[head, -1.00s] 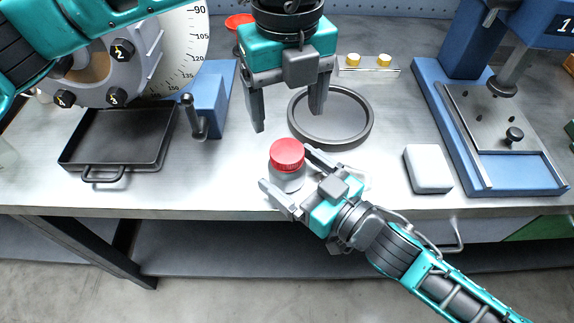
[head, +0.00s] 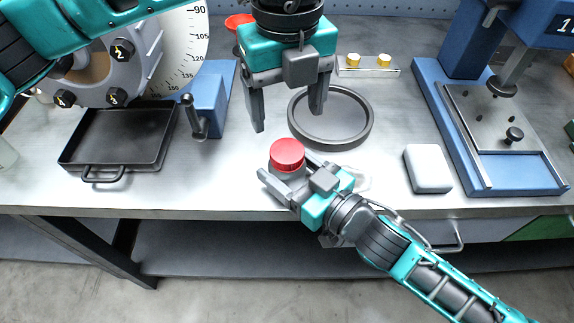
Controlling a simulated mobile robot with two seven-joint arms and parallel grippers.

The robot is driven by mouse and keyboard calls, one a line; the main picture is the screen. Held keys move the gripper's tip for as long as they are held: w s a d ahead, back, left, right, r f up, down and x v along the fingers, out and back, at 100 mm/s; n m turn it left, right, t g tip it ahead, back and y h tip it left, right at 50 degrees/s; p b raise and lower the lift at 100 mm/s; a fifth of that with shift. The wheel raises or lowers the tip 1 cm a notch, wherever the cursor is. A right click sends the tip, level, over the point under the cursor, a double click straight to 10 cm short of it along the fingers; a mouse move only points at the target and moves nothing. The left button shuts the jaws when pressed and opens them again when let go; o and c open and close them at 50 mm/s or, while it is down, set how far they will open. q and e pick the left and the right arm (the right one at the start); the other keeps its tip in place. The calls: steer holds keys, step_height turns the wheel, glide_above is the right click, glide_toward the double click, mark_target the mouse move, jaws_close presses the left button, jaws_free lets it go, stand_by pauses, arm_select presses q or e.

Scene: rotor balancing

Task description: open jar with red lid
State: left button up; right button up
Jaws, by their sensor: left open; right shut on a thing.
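The jar (head: 282,170) stands on the bench near its front edge, with its red lid (head: 287,154) on top. My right gripper (head: 287,175) comes in from the lower right and is shut on the jar's body below the lid, hiding much of the jar. My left gripper (head: 289,113) is above and behind the jar, pointing down. Its fingers are apart and empty, and it does not touch the lid.
A dark ring-shaped tray (head: 364,138) lies behind the jar. A white block (head: 428,168) and a blue press (head: 468,150) are at the right. A black pan (head: 80,140) and a rotor with numbered knobs (head: 135,58) are at the left. The bench left of the jar is clear.

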mark_target(287, 150)
jaws_close()
arm_select(q)
steer(key=m, duration=0.5)
steer(key=shift+m, duration=0.3)
steer(key=m, duration=1)
steer(key=shift+m, duration=0.4)
steer(key=m, duration=0.3)
steer(key=shift+m, duration=0.4)
steer(key=m, duration=2)
steer(key=shift+f, duration=4.05)
